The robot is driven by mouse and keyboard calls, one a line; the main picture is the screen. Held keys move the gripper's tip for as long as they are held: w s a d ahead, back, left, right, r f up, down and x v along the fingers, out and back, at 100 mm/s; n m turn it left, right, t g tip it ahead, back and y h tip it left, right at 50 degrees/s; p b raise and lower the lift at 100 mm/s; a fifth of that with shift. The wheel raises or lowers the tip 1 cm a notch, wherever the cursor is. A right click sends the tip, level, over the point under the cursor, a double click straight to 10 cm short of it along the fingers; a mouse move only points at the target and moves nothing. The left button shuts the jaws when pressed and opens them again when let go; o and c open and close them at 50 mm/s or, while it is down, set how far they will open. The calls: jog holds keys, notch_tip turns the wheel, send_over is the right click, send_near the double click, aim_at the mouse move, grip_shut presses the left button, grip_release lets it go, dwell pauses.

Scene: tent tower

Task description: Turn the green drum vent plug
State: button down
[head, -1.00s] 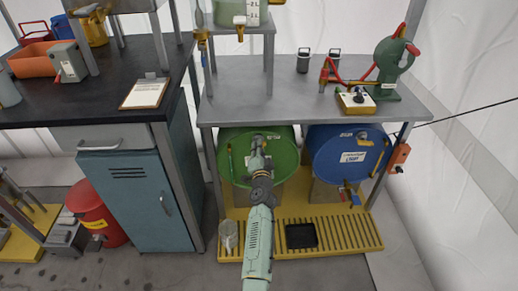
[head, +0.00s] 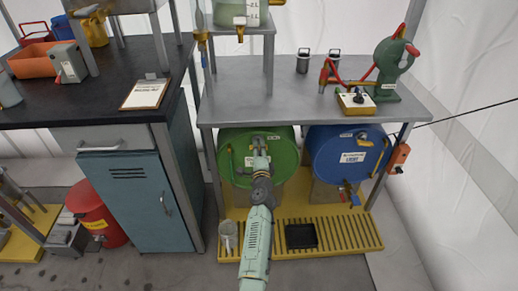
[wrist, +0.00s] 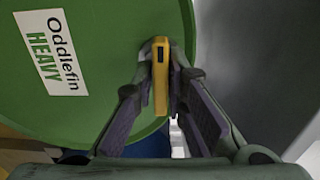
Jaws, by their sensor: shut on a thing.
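The green drum (head: 287,152) lies on its side under the grey bench, with its round end facing me. In the wrist view, its green face (wrist: 100,110) fills the left and carries a tilted "Oddlefin HEAVY" label (wrist: 50,52). My gripper (wrist: 162,58) is shut on a yellow piece (wrist: 160,82) at the drum's face near its rim, which I take for the vent plug. The piece stands lengthwise between the fingertips and has a small dark slot. In the head view, my gripper (head: 259,145) reaches the upper middle of the drum end and hides the plug.
A blue drum (head: 335,160) with a tap lies to the right. Below is a yellow slatted tray (head: 345,235) with a black pan (head: 300,236) and a pale scoop-like item (head: 228,234). A grey bench top (head: 285,90) overhangs the drums. A blue cabinet (head: 140,200) stands left.

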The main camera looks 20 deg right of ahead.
dwell(0.4)
jog(key=c, duration=1.7)
grip_release()
jog(key=v, duration=1.2)
